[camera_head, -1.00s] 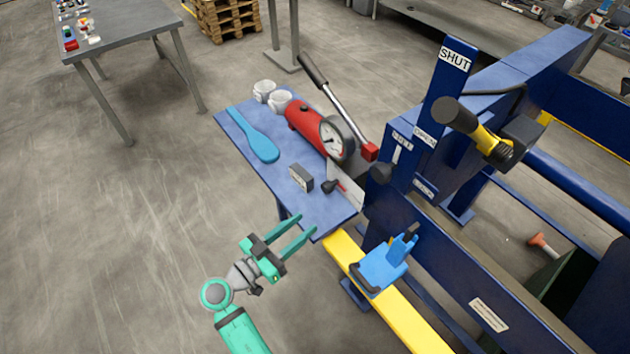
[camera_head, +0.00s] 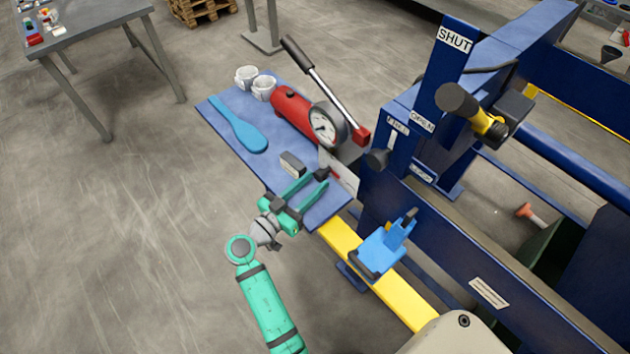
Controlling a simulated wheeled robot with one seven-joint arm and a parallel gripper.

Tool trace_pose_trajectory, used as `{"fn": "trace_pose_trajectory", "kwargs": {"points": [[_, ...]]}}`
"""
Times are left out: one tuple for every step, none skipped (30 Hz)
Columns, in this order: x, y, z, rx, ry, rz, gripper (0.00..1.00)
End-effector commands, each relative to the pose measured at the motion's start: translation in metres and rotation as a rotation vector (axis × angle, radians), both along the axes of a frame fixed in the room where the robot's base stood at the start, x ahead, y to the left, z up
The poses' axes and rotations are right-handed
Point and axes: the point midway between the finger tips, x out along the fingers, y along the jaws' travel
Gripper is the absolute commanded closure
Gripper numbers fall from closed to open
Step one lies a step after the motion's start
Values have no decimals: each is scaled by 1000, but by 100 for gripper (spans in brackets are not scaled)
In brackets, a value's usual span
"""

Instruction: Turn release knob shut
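The release knob (camera_head: 321,174) is a small dark knob on the red hand pump's near end, beside a white plate (camera_head: 343,171) with a red mark. It is partly hidden by my fingertips. My gripper (camera_head: 319,181) has two green fingers, spread apart with a gap between them. The fingertips are at the knob in the picture. I cannot tell whether they are around it, touching it or short of it. The red pump (camera_head: 292,107) with its round gauge (camera_head: 325,125) and long lever (camera_head: 314,68) stands on the blue shelf (camera_head: 220,111).
A blue spatula-like tool (camera_head: 240,127), white cups (camera_head: 263,87) and a small dark block (camera_head: 292,163) lie on the shelf. Right are the blue press post (camera_head: 449,60) labelled SHUT, another dark knob (camera_head: 378,158), and a blue clamp-like part (camera_head: 382,251) on the yellow rail (camera_head: 402,300).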

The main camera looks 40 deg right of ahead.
Motion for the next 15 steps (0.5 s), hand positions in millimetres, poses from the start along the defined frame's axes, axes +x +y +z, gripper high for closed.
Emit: {"fn": "trace_pose_trajectory", "kwargs": {"points": [[1, -4, 0, 0, 0, -1, 63], [1, -6, 0, -1, 0, 0, 63], [2, -9, 0, -1, 0, 0, 63], [2, -10, 0, 0, 0, 1, 63], [2, -11, 0, 0, 0, 1, 63], [2, -12, 0, 0, 0, 1, 63], [2, -12, 0, 0, 0, 1, 63], [2, -12, 0, 0, 0, 1, 63], [2, -12, 0, 0, 0, 1, 63], [2, -13, 0, 0, 0, 1, 63], [2, -13, 0, 0, 0, 1, 63], [2, -13, 0, 0, 0, 1, 63], [2, -13, 0, 0, 0, 0, 63], [2, -13, 0, 0, 0, 0, 63], [2, -13, 0, 0, 0, 0, 73]]}}
